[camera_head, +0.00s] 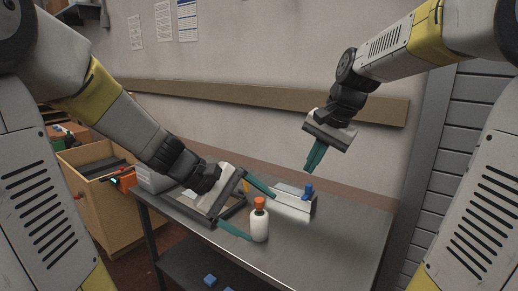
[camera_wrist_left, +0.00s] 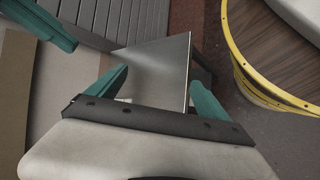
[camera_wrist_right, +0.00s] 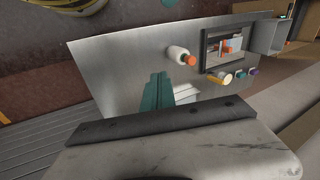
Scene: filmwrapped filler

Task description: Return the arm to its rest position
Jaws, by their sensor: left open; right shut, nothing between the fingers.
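My left gripper (camera_head: 247,208) is open over the table, its teal fingers spread wide near a white bottle with an orange cap (camera_head: 259,225). In the left wrist view nothing shows between its fingers (camera_wrist_left: 155,95). My right gripper (camera_head: 312,160) is shut and empty, raised above the table's back part with its fingers pointing down. In the right wrist view its fingers (camera_wrist_right: 158,90) are together, and the bottle (camera_wrist_right: 180,55) stands apart beyond them.
The grey table (camera_head: 340,235) is bare at its right. A white stand (camera_head: 292,207) with a blue item (camera_head: 308,191) is near the back. A dark-framed tray (camera_wrist_right: 224,48) and several small items lie farther left. A wooden box (camera_head: 100,185) stands left; a wall rail (camera_head: 230,93) runs behind.

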